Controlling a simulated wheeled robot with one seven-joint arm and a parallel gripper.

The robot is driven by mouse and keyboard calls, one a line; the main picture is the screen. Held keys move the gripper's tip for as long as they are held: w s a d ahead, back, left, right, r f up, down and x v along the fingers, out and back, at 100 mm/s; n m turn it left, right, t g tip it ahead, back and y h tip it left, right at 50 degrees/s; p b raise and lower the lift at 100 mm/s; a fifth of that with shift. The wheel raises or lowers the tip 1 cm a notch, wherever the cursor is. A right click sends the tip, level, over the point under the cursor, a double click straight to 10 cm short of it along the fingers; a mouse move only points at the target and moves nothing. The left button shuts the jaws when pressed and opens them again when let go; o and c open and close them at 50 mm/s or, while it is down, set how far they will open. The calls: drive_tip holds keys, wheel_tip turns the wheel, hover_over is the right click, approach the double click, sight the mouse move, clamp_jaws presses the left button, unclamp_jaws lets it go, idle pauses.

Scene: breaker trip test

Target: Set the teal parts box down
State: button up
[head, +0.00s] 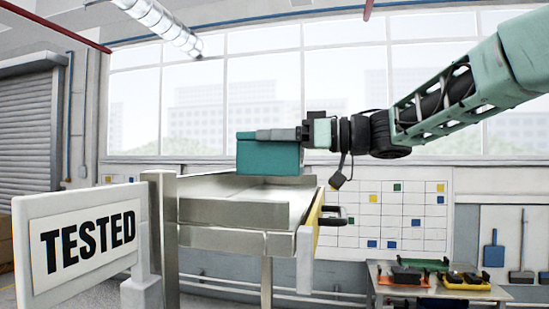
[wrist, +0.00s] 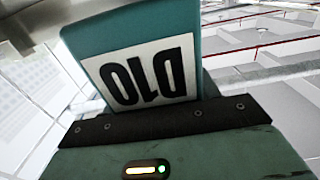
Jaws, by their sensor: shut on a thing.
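The teal parts box (head: 270,158) is in my gripper (head: 285,135) in the head view, over the far part of a metal bench or chute (head: 235,208). Whether its underside touches the metal I cannot tell. In the wrist view the box (wrist: 195,40) shows a white label reading "D10", upside down in that picture. My gripper (wrist: 165,115) covers the box's near edge with a dark bar, and its fingertips are hidden. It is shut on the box.
A white "TESTED" sign (head: 85,243) stands at the front left beside a metal post (head: 162,225). A yellow-edged part with a dark handle (head: 332,215) is on the bench's right side. A low table (head: 438,286) with several trays and tools stands at the right.

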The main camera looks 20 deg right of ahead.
sight(278, 157)
drive_tip(key=shift+f+p, duration=0.35)
drive_tip(key=shift+f, duration=1.6)
drive_tip(key=o, duration=1.2)
drive_tip(key=shift+f, duration=0.1)
drive_tip(key=shift+d, duration=0.15)
drive_tip(key=b+v, duration=0.4)
drive_tip(key=v, duration=0.8)
